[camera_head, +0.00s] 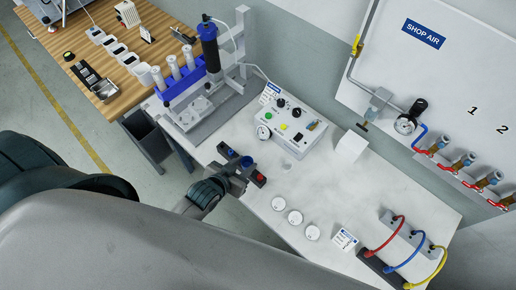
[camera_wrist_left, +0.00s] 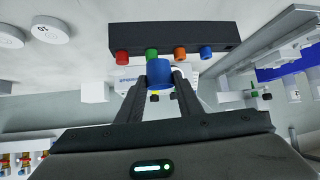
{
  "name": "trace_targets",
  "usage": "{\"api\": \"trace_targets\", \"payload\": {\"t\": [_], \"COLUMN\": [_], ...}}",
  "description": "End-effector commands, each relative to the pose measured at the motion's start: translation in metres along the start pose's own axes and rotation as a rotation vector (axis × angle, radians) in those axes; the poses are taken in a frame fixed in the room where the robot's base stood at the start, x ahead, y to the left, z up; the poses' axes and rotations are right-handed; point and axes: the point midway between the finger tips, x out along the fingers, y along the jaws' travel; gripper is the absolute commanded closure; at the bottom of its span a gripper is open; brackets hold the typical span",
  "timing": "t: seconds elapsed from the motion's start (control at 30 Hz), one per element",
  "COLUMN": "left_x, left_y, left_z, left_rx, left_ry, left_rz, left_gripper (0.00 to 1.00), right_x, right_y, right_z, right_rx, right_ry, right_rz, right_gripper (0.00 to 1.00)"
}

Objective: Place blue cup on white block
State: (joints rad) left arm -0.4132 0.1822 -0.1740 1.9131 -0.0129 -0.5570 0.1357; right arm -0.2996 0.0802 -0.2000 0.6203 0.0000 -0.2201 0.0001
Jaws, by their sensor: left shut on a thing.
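The blue cup (camera_head: 247,161) is held between the fingertips of my left gripper (camera_head: 240,168), at the left part of the grey-white table. It also shows in the left wrist view (camera_wrist_left: 159,72) between both fingers. My left gripper is shut on it. The white block (camera_head: 351,147) is a plain cube standing on the table to the right of the control box. It also shows in the left wrist view (camera_wrist_left: 95,92), to the left of the cup, apart from it. My right gripper is in neither view.
A dark rack (camera_wrist_left: 175,37) with red, green, orange and blue pieces lies close to the held cup. A control box (camera_head: 291,125) stands behind my left gripper. Several white discs (camera_head: 295,217) lie nearer the front. Red, blue and yellow cables (camera_head: 411,253) are at right.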

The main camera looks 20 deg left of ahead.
Motion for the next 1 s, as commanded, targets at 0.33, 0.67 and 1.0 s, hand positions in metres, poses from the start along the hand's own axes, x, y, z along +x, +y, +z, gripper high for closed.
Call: {"api": "trace_targets", "payload": {"t": [0.33,0.67,1.0], "left_x": [-0.045,-0.053,-0.053], "left_y": [-0.012,-0.014,-0.014], "left_z": [0.034,0.04,0.04], "left_rx": [0.001,0.001,0.001], "left_ry": [0.0,0.001,0.001], "left_rz": [0.0,-0.001,-0.001], "left_gripper": [0.91,0.91,0.91], "right_x": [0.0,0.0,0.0], "right_y": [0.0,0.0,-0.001], "right_z": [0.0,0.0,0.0], "right_rx": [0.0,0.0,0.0], "right_ry": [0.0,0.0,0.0], "right_rz": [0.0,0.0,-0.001], "right_gripper": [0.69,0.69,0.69]}}
